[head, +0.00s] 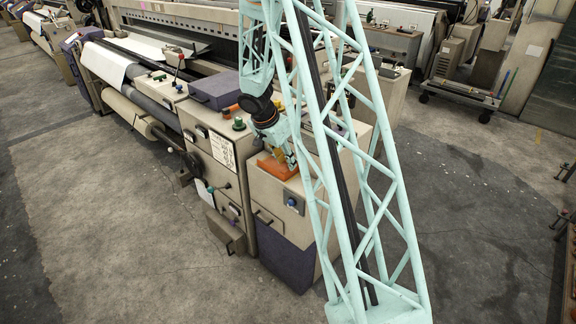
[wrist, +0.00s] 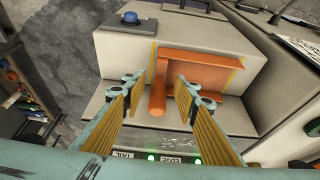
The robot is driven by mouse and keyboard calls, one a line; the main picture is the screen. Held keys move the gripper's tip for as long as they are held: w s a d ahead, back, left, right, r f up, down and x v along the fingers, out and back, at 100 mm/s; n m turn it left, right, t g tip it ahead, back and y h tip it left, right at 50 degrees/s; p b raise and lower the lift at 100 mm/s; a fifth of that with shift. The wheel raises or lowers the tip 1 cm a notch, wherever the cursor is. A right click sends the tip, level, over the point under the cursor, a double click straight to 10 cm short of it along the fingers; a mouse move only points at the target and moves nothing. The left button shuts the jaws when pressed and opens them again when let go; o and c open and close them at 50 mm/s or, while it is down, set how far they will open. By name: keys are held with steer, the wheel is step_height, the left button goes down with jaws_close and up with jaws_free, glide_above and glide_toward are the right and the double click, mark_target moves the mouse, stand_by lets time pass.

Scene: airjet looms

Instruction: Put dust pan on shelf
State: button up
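The orange dust pan (head: 277,168) lies on top of the beige cabinet at the loom's near end. In the wrist view its wide pan (wrist: 205,70) is toward the top right, and its round handle (wrist: 157,99) points toward the camera. My gripper (wrist: 158,84) is open, with its two ridged yellow fingers on either side of the handle and a visible gap on both sides. In the head view my gripper (head: 284,150) is just above the dust pan, partly hidden by my arm. I cannot pick out which surface is the shelf.
Yellow lines border the dust pan's spot on the cabinet top (wrist: 110,74). A blue button box (wrist: 137,19) is on the cabinet's side. A purple box (head: 214,90) and a green knob (head: 238,124) sit on the adjoining loom housing. The grey floor (head: 130,235) in front is open.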

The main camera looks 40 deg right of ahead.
steer(key=v, duration=0.6)
steer(key=shift+r, duration=0.3)
steer(key=shift+a, duration=0.1)
stand_by(0.4)
steer(key=s+a+r+n+t, duration=0.1)
steer(key=s+a+r+n, duration=0.2)
steer(key=s+a+r, duration=0.35)
steer(key=s+a+r+n+y, duration=0.15)
steer(key=s+a+r, duration=0.25)
steer(key=a+r, duration=0.45)
steer(key=s+a+r+n+t, duration=0.1)
steer(key=s+a+r+n, duration=0.2)
steer(key=s+a+r, duration=0.5)
steer(key=s+a+r+n+y, duration=0.1)
steer(key=s+a+r+n, duration=0.2)
steer(key=s+a, duration=0.4)
steer(key=s+a+r+n+t+y, duration=0.1)
steer(key=s+a+r+n, duration=0.3)
steer(key=s, duration=1.1)
steer(key=a+n+y, duration=0.1)
steer(key=a+n, duration=0.1)
steer(key=a, duration=0.1)
steer(key=shift+t, duration=0.3)
steer(key=shift+w+r, duration=0.1)
steer(key=shift+c, duration=0.9)
